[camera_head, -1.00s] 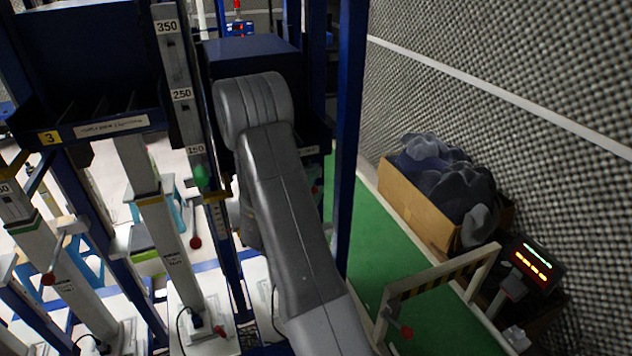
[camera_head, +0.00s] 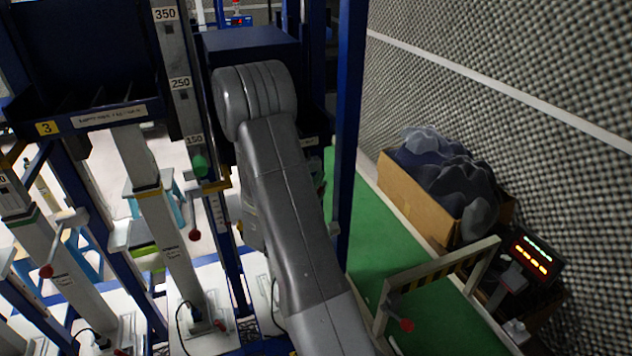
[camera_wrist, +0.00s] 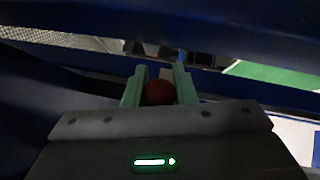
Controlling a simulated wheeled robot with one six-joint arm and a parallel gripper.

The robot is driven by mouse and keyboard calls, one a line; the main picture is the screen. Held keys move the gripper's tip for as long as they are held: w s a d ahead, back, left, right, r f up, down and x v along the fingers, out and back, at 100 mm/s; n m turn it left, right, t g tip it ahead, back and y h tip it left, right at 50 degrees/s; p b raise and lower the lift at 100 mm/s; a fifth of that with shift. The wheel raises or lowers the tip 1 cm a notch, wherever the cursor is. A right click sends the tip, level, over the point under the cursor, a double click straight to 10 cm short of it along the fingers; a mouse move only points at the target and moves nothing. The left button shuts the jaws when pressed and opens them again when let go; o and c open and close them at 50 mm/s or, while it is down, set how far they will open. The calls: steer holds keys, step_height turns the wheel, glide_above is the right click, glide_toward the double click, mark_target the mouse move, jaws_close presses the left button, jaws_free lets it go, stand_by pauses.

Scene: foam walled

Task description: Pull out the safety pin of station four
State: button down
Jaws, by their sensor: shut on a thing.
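In the wrist view my gripper (camera_wrist: 159,88) has its two pale green fingers closed on a dark red ball-shaped knob (camera_wrist: 159,93). I take the knob for the safety pin's head; the pin's shaft is hidden. Dark blue frame parts lie just above and beside the fingers. In the head view my grey arm covers the gripper and most of the station behind it. No station number four can be read; the station to the left bears a yellow label 3 (camera_head: 47,128).
A blue upright post (camera_head: 350,130) stands close to the right of my arm. A scale column (camera_head: 180,85) stands to its left. A cardboard box of dark foam (camera_head: 420,195) and a lit display (camera_head: 533,258) stand by the foam wall.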

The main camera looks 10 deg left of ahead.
steer(key=shift+s+d, duration=0.4)
steer(key=shift+s, duration=0.15)
steer(key=c, duration=1.2)
jaws_free()
steer(key=shift+b+v, duration=1.95)
steer(key=shift+v, duration=4.95)
